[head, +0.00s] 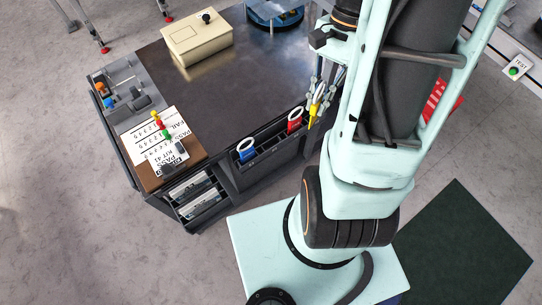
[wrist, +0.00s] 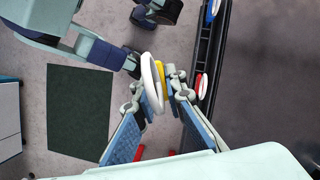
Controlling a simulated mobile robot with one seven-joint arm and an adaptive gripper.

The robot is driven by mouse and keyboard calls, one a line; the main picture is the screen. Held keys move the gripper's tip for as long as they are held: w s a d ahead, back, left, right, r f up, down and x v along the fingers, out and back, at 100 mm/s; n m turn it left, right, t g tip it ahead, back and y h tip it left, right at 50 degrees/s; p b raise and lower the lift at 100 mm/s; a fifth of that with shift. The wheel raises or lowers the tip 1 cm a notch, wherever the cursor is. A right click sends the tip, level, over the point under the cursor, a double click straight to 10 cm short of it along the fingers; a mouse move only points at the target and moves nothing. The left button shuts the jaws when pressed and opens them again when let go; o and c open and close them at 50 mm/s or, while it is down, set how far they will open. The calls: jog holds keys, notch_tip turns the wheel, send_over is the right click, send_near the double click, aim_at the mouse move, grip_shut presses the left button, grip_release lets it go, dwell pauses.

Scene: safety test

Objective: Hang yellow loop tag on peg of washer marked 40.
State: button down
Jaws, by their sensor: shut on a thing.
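My gripper (wrist: 160,92) is shut on the yellow loop tag (wrist: 162,75); a white ring of the tag shows between the fingertips in the wrist view. In the head view the yellow tag (head: 315,106) is at the right end of the table's front rack, beside the red tag. I cannot tell whether it is clear of the rack. My arm hides part of the gripper in the head view. I cannot make out a washer marked 40 or its peg in either view.
A red tag (head: 294,121) and a blue tag (head: 246,149) stand in the black front rack (head: 270,137). The dark table (head: 240,85) bears a beige box (head: 197,40) and a board with coloured pegs (head: 160,145). A TEST button (head: 514,71) is at right.

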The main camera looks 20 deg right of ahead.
jog(key=s+f+m+t+y+b, duration=0.1)
jog(key=s+f+m+b, duration=0.2)
jog(key=s+f+m, duration=0.1)
jog(key=s+a+f, duration=0.1)
jog(key=s, duration=0.1)
jog(key=shift+s+f+b, duration=0.2)
jog(key=shift+s+b, duration=0.2)
jog(key=shift+w, duration=0.1)
jog(key=shift+w+a+f+b, duration=0.65)
jog(key=shift+w+a+f, duration=0.65)
jog(key=shift+w+f, duration=0.7)
jog(key=shift+w+a+f+b, duration=0.65)
jog(key=shift+w+a+f, duration=0.7)
jog(key=shift+w+f, duration=0.65)
jog(key=shift+w+a+f+b, duration=0.65)
jog(key=shift+w+a+f, duration=0.85)
jog(key=shift+f, duration=0.8)
jog(key=shift+w+d, duration=0.15)
jog(key=shift+d, duration=0.05)
